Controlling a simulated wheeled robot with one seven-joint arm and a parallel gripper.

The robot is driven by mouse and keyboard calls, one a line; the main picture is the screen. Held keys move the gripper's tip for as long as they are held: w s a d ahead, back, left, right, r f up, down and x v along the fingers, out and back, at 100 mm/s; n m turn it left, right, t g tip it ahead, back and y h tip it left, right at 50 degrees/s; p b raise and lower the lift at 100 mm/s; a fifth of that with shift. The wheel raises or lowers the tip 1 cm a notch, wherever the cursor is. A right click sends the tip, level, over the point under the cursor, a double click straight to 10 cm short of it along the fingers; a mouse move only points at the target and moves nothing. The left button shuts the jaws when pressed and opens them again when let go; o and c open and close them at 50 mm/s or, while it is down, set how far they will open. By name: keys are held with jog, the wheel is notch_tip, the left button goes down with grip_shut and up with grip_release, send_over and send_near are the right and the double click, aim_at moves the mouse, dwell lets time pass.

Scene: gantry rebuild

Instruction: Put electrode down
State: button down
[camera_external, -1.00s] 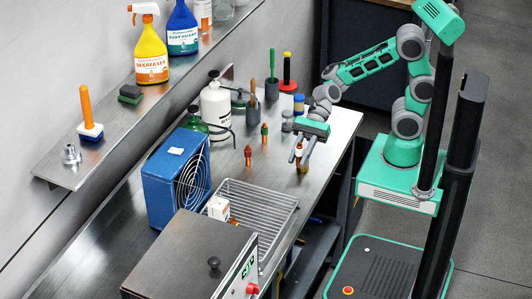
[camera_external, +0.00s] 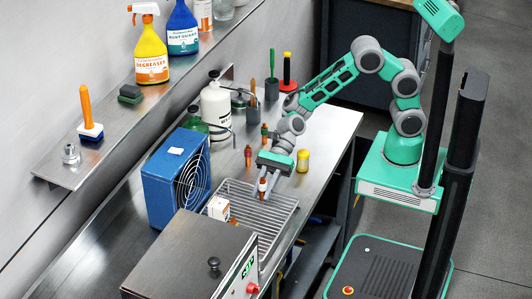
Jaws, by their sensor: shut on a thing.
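My gripper (camera_external: 265,181) is shut on a small upright electrode (camera_external: 262,188) with a pale upper part and an orange-brown lower part. The fingers hide part of it. It is over the right part of the wire rack (camera_external: 238,191) on the steel bench. I cannot tell whether its lower end touches the rack.
A blue fan unit (camera_external: 176,178) stands left, and a steel-topped box with a display (camera_external: 205,250) in front. A yellow jar (camera_external: 303,161) stands right of my gripper. The right bench surface is mostly clear.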

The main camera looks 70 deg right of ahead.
jog(key=shift+f, duration=1.8)
jog(key=c, duration=1.2)
grip_release()
jog(key=shift+r+p, duration=0.15)
jog(key=shift+p, duration=0.15)
jog(key=w+d+r+n+t+h, duration=0.1)
jog(key=d+n+h, duration=0.15)
jog(key=d, duration=0.65)
jog(key=w+d+r+n+t+h+b, duration=0.15)
jog(key=d+n, duration=0.25)
jog(key=d, duration=0.5)
jog(key=d+r+n+t+h, duration=0.1)
jog(key=d+r+n+h, duration=0.2)
jog(key=d, duration=0.6)
jog(key=s+d+n+h, duration=0.2)
jog(key=d+n, duration=0.1)
jog(key=d, duration=0.3)
jog(key=s+d+r+n+h, duration=0.1)
jog(key=s+d+n+h, duration=0.1)
jog(key=d, duration=0.5)
jog(key=s+d+n+h, duration=0.2)
jog(key=s+d+n, duration=0.1)
jog(key=d, duration=0.3)
jog(key=shift+s+d+r+n+h, duration=0.25)
jog(key=shift+d+n+h, duration=0.05)
jog(key=shift+d+n, duration=0.05)
